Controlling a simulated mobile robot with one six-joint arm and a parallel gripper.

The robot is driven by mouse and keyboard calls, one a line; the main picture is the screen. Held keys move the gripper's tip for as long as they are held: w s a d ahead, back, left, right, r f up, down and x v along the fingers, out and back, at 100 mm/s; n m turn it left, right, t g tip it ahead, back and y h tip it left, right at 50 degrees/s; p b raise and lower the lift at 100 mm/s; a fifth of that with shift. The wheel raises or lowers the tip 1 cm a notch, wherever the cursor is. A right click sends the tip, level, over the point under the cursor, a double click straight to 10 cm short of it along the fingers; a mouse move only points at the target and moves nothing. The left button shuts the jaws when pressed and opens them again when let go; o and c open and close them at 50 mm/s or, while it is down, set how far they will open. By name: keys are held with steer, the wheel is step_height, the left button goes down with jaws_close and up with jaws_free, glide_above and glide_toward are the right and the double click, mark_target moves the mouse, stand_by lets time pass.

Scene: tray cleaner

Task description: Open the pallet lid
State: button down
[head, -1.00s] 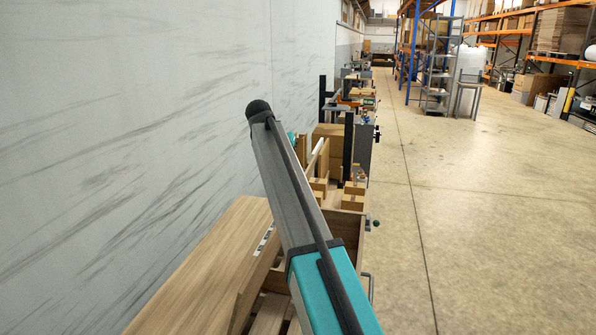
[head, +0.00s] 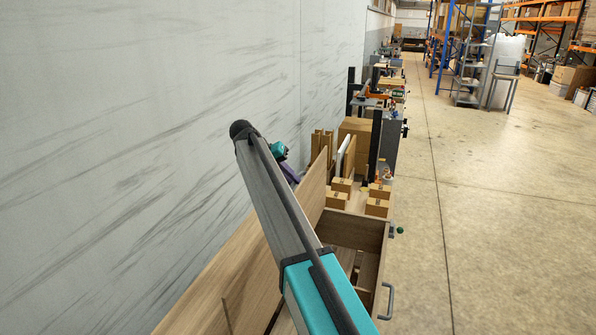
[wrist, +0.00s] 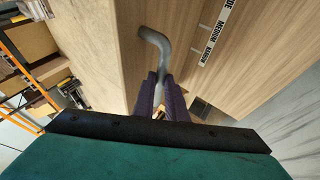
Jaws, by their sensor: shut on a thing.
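The pallet lid (head: 313,196) is a light wooden panel, seen in the head view behind my arm. It stands raised and tilted beside an open wooden box (head: 358,228). In the wrist view the lid (wrist: 215,75) fills much of the picture and carries a white label strip with black lettering. My gripper (wrist: 160,82) has dark purple fingers shut on a grey bent handle (wrist: 155,38) at the lid. In the head view the gripper (head: 290,173) shows small and dark past my arm, which hides part of the lid.
Small cartons (head: 378,200) and larger boxes (head: 356,130) stand just beyond the open box. A pale wall (head: 150,120) runs close along the left. A metal handle (head: 387,301) sticks out on the box's right side. The concrete floor (head: 490,240) to the right is clear.

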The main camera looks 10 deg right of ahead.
steer(key=shift+a+f+p, duration=0.3)
steer(key=shift+a+f, duration=0.1)
steer(key=shift+f, duration=0.4)
steer(key=c, duration=1.9)
jaws_free()
steer(key=shift+f, duration=0.1)
steer(key=shift+c, duration=0.2)
steer(key=shift+o, duration=0.9)
steer(key=shift+w+f, duration=0.1)
steer(key=shift+w, duration=0.15)
steer(key=shift+r, duration=0.2)
